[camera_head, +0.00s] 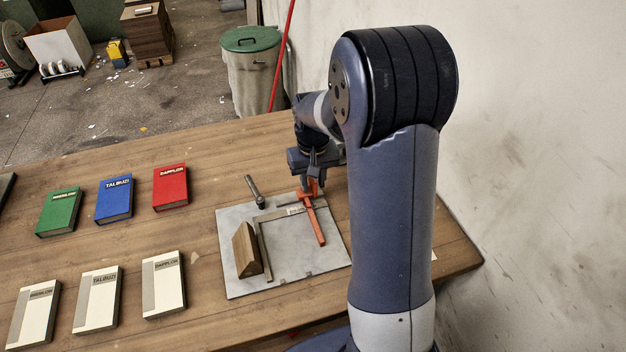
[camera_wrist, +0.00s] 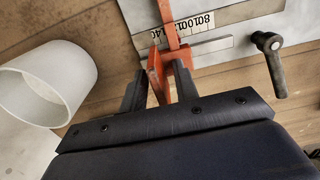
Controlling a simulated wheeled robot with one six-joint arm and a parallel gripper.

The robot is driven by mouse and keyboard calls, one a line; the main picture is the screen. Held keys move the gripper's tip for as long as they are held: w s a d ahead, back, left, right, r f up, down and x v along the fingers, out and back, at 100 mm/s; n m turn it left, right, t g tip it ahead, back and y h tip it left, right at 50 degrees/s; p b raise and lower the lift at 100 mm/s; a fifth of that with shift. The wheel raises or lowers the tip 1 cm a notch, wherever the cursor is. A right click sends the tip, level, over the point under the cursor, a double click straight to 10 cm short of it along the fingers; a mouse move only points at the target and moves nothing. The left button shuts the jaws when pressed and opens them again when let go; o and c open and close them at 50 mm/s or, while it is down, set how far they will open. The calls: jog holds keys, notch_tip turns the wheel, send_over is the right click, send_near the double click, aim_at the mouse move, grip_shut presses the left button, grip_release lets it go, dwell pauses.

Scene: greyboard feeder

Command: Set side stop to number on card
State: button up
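The orange-red side stop (camera_head: 313,218) lies on the grey board (camera_head: 234,283), at its right part. It crosses a pale numbered scale (camera_wrist: 194,25) in the wrist view. The scale's figures look like 80, 100 and on toward 140, partly covered by the stop. My gripper (camera_wrist: 160,82) has its two dark fingers on either side of the stop's upright orange tab (camera_wrist: 157,78). I cannot make out a card with a readable number; my arm hides part of the table's right end.
A white cup-like cylinder (camera_wrist: 45,85) stands near my gripper. Green, blue and red books (camera_head: 170,187) and several pale ones (camera_head: 163,284) lie left.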

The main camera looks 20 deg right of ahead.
notch_tip(320, 180, up, 11)
jog(key=shift+f, duration=0.2)
dwell(0.4)
notch_tip(320, 180, down, 11)
jog(key=shift+f, duration=0.1)
jog(key=shift+a+r, duration=0.2)
jog(key=shift+a, duration=0.4)
